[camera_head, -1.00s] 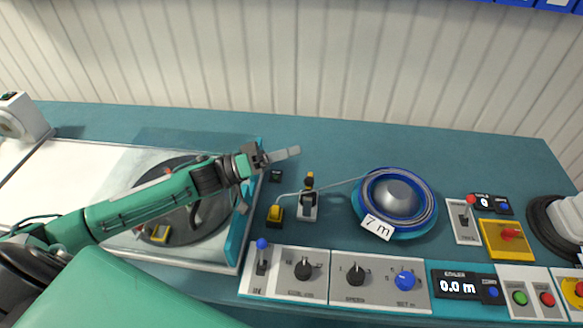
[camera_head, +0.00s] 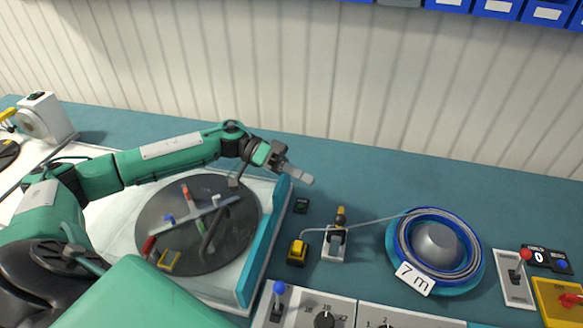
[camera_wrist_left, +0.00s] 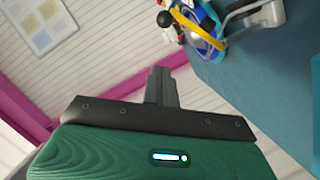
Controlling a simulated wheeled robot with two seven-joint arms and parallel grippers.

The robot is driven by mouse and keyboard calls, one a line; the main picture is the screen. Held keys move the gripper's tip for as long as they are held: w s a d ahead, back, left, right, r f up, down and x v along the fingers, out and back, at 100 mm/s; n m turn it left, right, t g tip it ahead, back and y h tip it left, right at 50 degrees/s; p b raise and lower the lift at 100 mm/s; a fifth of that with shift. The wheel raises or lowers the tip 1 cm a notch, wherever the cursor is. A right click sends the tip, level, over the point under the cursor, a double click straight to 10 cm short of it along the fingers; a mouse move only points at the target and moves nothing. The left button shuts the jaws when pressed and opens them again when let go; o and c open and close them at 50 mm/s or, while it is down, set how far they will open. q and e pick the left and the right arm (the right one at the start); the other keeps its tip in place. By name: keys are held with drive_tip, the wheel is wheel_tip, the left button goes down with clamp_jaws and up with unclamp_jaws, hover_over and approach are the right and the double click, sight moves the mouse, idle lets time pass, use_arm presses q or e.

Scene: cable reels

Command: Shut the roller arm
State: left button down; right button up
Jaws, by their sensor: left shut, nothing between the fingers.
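A small white cable unit with a black, yellow-tipped upright part (camera_head: 338,235) stands on the bench in the head view; I take it for the roller arm's unit. A thin cable runs through it to the blue reel (camera_head: 405,240). Whether its arm stands open or shut is too small to tell. My left gripper (camera_head: 302,175) is shut and empty, behind and left of that unit, apart from it. My right gripper is out of view.
A yellow-and-black block (camera_head: 298,252) stands left of the unit. A dark turntable (camera_head: 170,215) in a teal-edged tray lies under my left arm. Control panels (camera_head: 345,314) line the front edge. The bench behind the reel is clear.

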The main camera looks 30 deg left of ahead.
use_arm(q)
drive_tip(key=s+d+f+p, duration=0.1)
drive_tip(key=s+d+f, duration=0.1)
drive_tip(key=d, duration=0.5)
drive_tip(key=shift+f, duration=0.5)
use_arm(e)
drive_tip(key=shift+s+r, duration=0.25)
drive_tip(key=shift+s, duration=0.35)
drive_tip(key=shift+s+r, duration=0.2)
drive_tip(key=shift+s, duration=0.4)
